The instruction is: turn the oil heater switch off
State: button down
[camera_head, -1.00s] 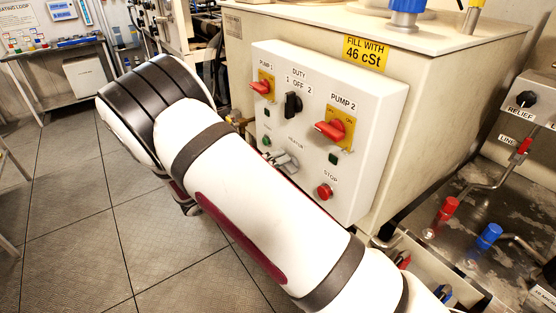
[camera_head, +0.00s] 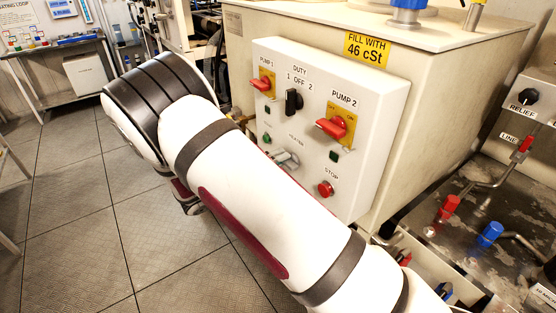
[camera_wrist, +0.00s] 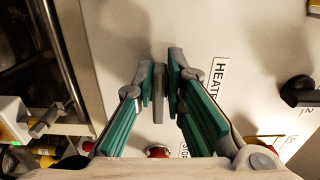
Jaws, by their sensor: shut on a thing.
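The white control panel (camera_head: 375,110) is on the side of the cream tank. Its HEATER label (camera_head: 296,138) shows in the head view and also in the wrist view (camera_wrist: 216,86). In the wrist view, my gripper (camera_wrist: 160,82) has its green-padded fingers closed around the grey heater switch (camera_wrist: 158,78), beside the label. The fingers cover much of the switch, so its exact setting is hard to tell. In the head view, my gripper (camera_head: 287,160) shows only in part behind my arm, close to the panel below the label.
The red STOP button (camera_head: 326,188) lies below right of my gripper. The black DUTY knob (camera_head: 293,102) and red PUMP 1 (camera_head: 262,84) and PUMP 2 (camera_head: 334,127) handles are above. A pipework tray (camera_head: 450,230) stands at the right. The floor at left is clear.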

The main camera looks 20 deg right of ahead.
jog(key=c, duration=1.6)
grip_release()
jog(key=shift+c, duration=0.2)
jog(key=v, duration=1.2)
jog(key=s+d+r+m+g+y+p, duration=0.1)
jog(key=s+d+r+m+g+y, duration=0.65)
jog(key=s+d+r+m, duration=0.9)
jog(key=s+a+r+m+t+y, duration=0.2)
jog(key=s+m+y, duration=0.3)
jog(key=m, duration=0.6)
jog(key=s+a+r+m+t+y+p, duration=0.1)
jog(key=s+m+t+y, duration=0.3)
jog(key=s+m, duration=0.5)
jog(key=a+r+m, duration=0.1)
jog(key=m, duration=0.2)
jog(key=shift+s+y, duration=0.25)
jog(key=shift+y, duration=0.1)
